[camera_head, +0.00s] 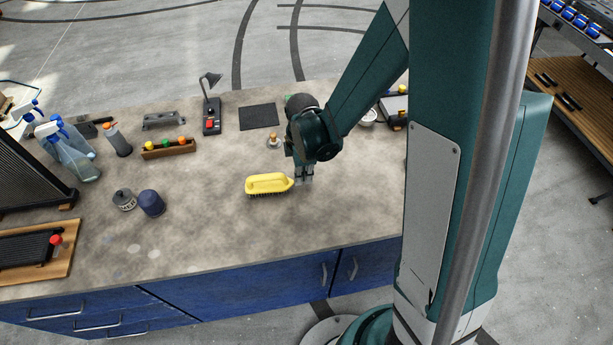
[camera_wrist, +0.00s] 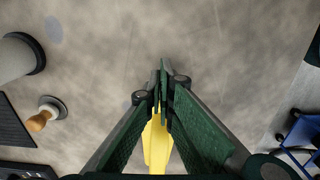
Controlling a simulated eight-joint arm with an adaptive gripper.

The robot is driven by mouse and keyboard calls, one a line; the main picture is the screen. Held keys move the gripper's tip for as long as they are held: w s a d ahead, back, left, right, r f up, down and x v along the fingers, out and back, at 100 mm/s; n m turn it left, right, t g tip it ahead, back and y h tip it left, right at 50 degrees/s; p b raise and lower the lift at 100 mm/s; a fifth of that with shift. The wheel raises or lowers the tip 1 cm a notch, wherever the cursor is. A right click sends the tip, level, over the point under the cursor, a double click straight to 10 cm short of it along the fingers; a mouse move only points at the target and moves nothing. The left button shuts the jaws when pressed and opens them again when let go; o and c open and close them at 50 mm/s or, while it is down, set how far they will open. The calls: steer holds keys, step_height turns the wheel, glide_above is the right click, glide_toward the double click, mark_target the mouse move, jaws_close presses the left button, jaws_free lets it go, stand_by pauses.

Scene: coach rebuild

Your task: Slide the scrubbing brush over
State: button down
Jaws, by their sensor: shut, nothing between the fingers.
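The yellow scrubbing brush (camera_head: 268,183) lies on the worktop with its dark bristles down. Its narrow end points right, toward my gripper (camera_head: 305,178). My gripper is shut and empty, low over the worktop at the brush's right end; I cannot tell whether it touches the brush. In the wrist view, the brush (camera_wrist: 157,148) shows partly behind the closed fingers of my gripper (camera_wrist: 160,88), which hide much of it.
The worktop (camera_head: 215,220) is clear left and in front of the brush. A stamp with a wooden knob (camera_head: 273,140) stands behind it. A dark blue cup-like object (camera_head: 151,203) and a small grey canister (camera_head: 124,199) stand further left. A black mat (camera_head: 258,116) lies farther back.

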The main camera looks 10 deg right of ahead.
mark_target(254, 187)
stand_by(0.3)
steer(key=a+b, duration=0.5)
steer(key=a, duration=1.5)
steer(key=shift+a+b, duration=0.25)
steer(key=shift+b, duration=0.05)
steer(key=shift+d, duration=0.15)
steer(key=shift+d, duration=0.8)
steer(key=shift+d+r, duration=0.2)
steer(key=shift+d, duration=0.35)
steer(key=shift+d+r, duration=0.2)
steer(key=shift+d, duration=0.35)
steer(key=shift+r, duration=4.65)
